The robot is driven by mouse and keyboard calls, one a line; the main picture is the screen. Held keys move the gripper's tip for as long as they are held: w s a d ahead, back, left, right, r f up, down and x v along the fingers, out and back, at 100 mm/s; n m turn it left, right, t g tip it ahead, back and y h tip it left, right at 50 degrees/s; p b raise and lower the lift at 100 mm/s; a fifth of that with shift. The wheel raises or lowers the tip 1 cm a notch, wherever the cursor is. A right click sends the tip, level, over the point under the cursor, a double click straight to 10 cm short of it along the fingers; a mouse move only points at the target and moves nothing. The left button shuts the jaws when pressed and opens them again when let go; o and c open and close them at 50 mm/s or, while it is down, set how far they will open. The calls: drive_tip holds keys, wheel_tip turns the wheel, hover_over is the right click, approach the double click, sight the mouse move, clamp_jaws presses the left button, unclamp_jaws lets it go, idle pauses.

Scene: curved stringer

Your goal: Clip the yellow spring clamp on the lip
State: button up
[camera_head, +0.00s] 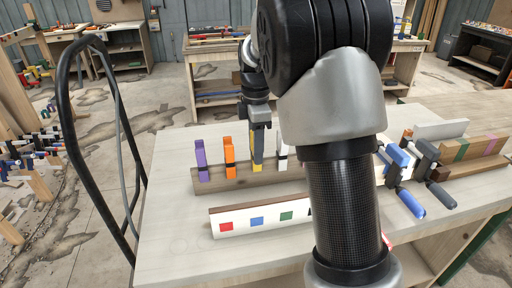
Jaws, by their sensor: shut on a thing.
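The yellow spring clamp (257,163) is upright in my gripper (259,128), which is shut on it from above. The clamp's lower end overlaps the wooden rail (213,182) in the picture; I cannot tell whether it grips the rail. A purple clamp (202,160), an orange clamp (229,160) and a partly hidden white clamp (282,155) stand along the same rail. In front is a white strip (239,227) with a brown top edge and red, blue and green squares, perhaps the lip. My arm hides its right end.
The pale tabletop (166,222) is clear at the left and front. Blue and dark bar clamps (406,170) and wooden boards (475,147) sit at the right. A black bent tube (66,110) rises left of the table. Other workbenches stand behind.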

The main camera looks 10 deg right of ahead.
drive_tip(key=shift+f, duration=0.15)
drive_tip(key=shift+f, duration=0.35)
drive_tip(key=o, duration=1.3)
drive_tip(key=shift+o, duration=0.2)
wheel_tip(320, 180, up, 17)
drive_tip(key=p, duration=0.2)
drive_tip(key=shift+r, duration=0.2)
